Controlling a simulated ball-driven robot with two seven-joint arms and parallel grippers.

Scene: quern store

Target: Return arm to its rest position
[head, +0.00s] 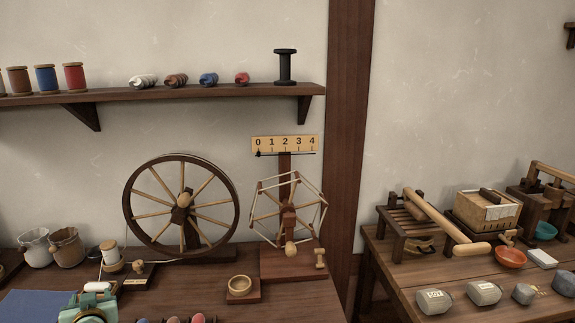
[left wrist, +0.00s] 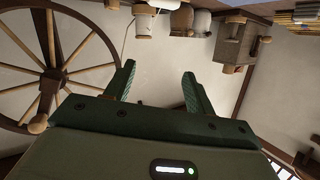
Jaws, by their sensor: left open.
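My left gripper (left wrist: 158,76) shows in the left wrist view with its two dark green fingers apart. Only pale wall shows between the fingers, and nothing is held. A large spoked wheel (left wrist: 60,60) is at the left of that view, apart from the fingers. In the head view the same kind of spinning wheel (head: 181,214) stands on the left bench. My right gripper is in neither view.
A skein winder (head: 288,215) with a number scale (head: 285,144) stands right of the wheel. A shelf (head: 180,94) holds spools. The right table (head: 390,262) carries several tools and weights.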

